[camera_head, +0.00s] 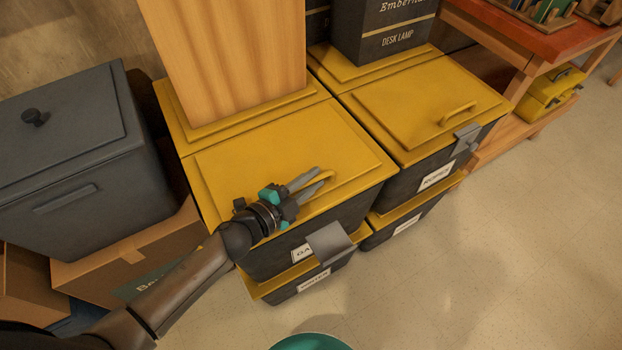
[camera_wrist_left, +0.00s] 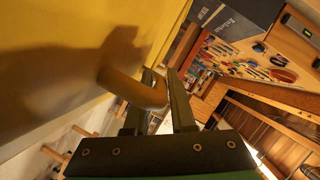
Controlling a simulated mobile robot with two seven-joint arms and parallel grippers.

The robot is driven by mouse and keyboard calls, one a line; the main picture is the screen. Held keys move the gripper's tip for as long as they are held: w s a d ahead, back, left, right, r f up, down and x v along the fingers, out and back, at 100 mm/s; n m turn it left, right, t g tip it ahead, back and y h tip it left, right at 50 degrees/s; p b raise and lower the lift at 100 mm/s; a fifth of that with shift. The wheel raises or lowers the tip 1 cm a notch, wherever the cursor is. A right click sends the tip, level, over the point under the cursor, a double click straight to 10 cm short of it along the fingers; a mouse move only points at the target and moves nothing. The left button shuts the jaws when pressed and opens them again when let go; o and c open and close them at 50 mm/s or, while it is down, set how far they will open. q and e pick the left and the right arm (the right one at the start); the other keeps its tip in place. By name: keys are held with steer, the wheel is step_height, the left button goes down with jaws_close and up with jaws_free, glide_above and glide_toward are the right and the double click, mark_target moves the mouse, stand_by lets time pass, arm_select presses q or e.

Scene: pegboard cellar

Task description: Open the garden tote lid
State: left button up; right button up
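The garden tote (camera_head: 270,262) is a dark bin with a yellow lid (camera_head: 260,150) and a partly hidden label starting "GA". The lid lies flat and closed. A grey latch flap (camera_head: 328,243) juts outward from the tote's front. My left gripper (camera_head: 319,177) is over the lid's front part, at the yellow bar handle (camera_head: 328,175). In the left wrist view, the handle (camera_wrist_left: 130,87) reaches between the two spread fingers (camera_wrist_left: 160,85). The fingers look apart around it; firm contact cannot be told. My right gripper is out of view.
A tall wooden box (camera_head: 235,55) stands at the tote's back edge. A second yellow-lidded tote (camera_head: 425,100) adjoins on the right, with a black desk lamp box (camera_head: 385,30) behind its lid. A grey lidded bin (camera_head: 75,165) and cardboard boxes (camera_head: 130,260) crowd the left.

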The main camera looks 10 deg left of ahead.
arm_select(q)
jaws_close()
stand_by(1.2)
